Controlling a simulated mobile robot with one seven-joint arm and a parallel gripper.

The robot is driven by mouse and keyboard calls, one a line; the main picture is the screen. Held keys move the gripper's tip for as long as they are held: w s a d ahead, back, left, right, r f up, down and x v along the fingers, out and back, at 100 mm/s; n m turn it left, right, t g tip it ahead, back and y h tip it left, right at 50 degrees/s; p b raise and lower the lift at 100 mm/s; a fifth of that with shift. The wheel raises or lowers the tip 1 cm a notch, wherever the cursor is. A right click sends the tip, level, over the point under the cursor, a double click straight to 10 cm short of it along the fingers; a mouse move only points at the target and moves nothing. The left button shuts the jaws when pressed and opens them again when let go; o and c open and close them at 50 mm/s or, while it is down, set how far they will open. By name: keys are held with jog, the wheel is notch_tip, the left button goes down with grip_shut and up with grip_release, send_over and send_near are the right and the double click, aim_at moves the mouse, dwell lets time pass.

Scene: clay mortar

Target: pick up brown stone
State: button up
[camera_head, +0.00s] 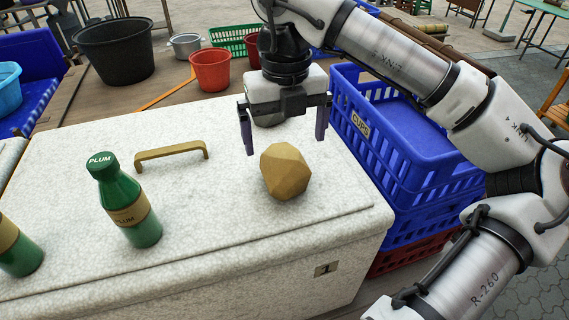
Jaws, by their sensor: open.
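The brown stone (285,172) is a tan, faceted lump resting on the white speckled lid of a chest (220,220), near its right side. My gripper (285,145) is open and points down, with its two dark fingers spread apart. It is above and slightly behind the stone in the picture, and its fingertips appear higher than most of the stone. Nothing is between the fingers that I can make out as held. The exact gap between the fingers and the stone cannot be told.
A green bottle labelled PLUM (130,205) and a brass handle (171,152) are left of the stone. Another bottle (15,250) is at the left edge. Blue crates (400,165) stand right of the chest, beneath my arm. A red bucket (211,72) and black tub (115,50) are behind.

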aim_at(286, 154)
jog(key=shift+w+f+p, duration=0.2)
jog(key=shift+f+p, duration=0.9)
jog(key=shift+f, duration=2.7)
jog(key=c, duration=1.7)
jog(key=shift+r, duration=0.1)
jog(key=c, duration=0.3)
jog(key=shift+c, duration=0.2)
